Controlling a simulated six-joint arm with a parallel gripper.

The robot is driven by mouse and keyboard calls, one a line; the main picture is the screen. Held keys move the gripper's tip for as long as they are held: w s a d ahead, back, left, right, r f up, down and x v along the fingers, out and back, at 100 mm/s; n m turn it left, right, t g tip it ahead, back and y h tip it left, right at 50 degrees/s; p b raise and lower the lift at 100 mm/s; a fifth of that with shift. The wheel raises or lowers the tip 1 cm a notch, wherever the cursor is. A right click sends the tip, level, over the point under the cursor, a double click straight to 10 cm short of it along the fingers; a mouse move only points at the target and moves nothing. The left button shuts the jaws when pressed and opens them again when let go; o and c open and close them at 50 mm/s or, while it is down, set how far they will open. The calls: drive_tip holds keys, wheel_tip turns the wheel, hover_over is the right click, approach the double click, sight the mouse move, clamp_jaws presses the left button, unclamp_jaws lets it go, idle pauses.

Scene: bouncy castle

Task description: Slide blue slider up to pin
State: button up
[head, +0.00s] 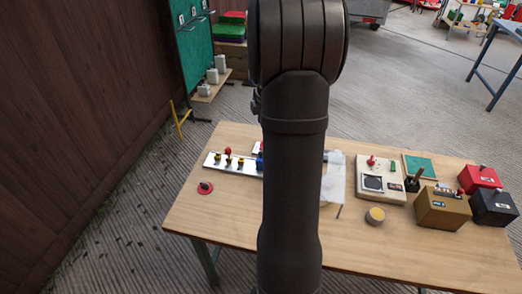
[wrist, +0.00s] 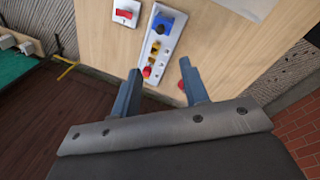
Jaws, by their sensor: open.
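A white rail plate (head: 212,160) lies at the table's back left, partly hidden behind my arm. A blue slider (head: 259,162) shows at my arm's edge; in the wrist view the blue slider (wrist: 163,27) sits near the plate's far end. Yellow knobs (wrist: 154,48) and a red knob (wrist: 147,71) stand along the same plate; I cannot tell which piece is the pin. My gripper (wrist: 161,69) is open and empty, its fingers apart above the plate's near end. It is hidden in the head view.
A white plate with a red switch (wrist: 124,13) lies beside the rail. A red disc with a black top (head: 205,187) lies near the table's left edge. A beige control box (head: 381,180) and several coloured boxes stand at the right. Bare wood (head: 230,215) lies in front of the rail.

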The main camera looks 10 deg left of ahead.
drive_tip(key=f, duration=0.5)
drive_tip(key=w+a+f, duration=0.1)
drive_tip(key=f, duration=0.4)
drive_tip(key=w+f, duration=0.1)
drive_tip(key=f, duration=0.4)
drive_tip(key=shift+w+a+f, duration=0.25)
drive_tip(key=shift+a+f, duration=0.05)
drive_tip(key=shift+a, duration=0.05)
